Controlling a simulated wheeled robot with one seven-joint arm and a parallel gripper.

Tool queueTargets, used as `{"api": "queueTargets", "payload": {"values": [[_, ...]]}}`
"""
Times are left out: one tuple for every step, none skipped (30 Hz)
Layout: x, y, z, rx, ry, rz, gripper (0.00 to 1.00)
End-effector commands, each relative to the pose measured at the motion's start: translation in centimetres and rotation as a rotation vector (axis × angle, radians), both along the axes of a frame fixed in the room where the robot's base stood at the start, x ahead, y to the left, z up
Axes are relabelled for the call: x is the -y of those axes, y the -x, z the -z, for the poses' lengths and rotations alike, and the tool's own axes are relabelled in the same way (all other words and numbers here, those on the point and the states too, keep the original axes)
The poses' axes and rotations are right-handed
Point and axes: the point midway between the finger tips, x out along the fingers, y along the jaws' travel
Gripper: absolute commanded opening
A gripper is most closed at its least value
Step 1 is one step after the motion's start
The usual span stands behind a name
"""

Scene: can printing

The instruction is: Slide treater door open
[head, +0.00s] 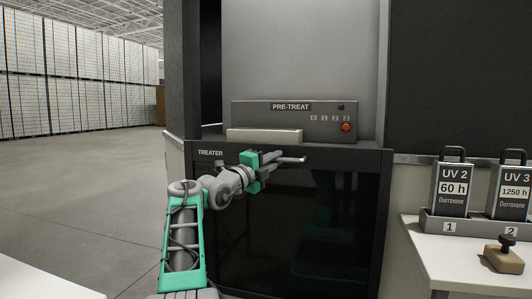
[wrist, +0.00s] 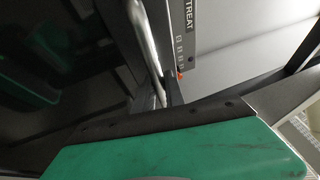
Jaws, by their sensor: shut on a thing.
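The treater (head: 210,153) is a dark cabinet, labelled on its upper left edge. Its door is a glossy black panel (head: 310,225) across the front, reflecting my arm. A pale horizontal bar handle (head: 292,160) runs near the door's top edge. My gripper (head: 273,158) is at this handle, shut on it, left of the bar's right end. No clear gap shows around the door.
The PRE-TREAT control panel (head: 292,121) with a red button (head: 346,127) stands above the door, behind a pale slab (head: 264,136). At right, a white table (head: 470,265) holds UV 2 (head: 453,188) and UV 3 (head: 510,192) canisters and a stamp-like block (head: 503,259). The floor at left is clear.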

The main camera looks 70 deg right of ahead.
Motion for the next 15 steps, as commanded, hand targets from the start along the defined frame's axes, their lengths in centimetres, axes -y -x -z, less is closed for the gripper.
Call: {"api": "queueTargets", "payload": {"values": [[0.15, 0.56, 0.49, -0.002, -0.006, 0.016, 0.0], [0.13, 0.53, 0.52, -0.002, -0.006, 0.016, 0.0], [0.09, 0.47, 0.55, -0.002, -0.006, 0.016, 0.0], [0.05, 0.43, 0.56, -0.002, -0.006, 0.016, 0.0], [0.01, 0.37, 0.54, -0.002, -0.007, 0.015, 0.0], [-0.04, 0.29, 0.54, -0.002, -0.007, 0.014, 0.0], [-0.07, 0.23, 0.53, -0.003, -0.007, 0.013, 0.0], [-0.11, 0.18, 0.52, -0.003, -0.007, 0.012, 0.0], [-0.14, 0.1, 0.52, -0.002, -0.007, 0.011, 0.0], [-0.16, 0.05, 0.51, -0.002, -0.007, 0.011, 0.0], [-0.18, 0.01, 0.51, -0.002, -0.007, 0.01, 0.0], [-0.21, -0.04, 0.5, -0.002, -0.007, 0.009, 0.18], [-0.22, -0.11, 0.49, -0.002, -0.006, 0.007, 0.2], [-0.26, -0.21, 0.47, -0.002, -0.006, 0.006, 0.23], [-0.3, -0.37, 0.44, -0.002, -0.005, 0.003, 0.26]]}}
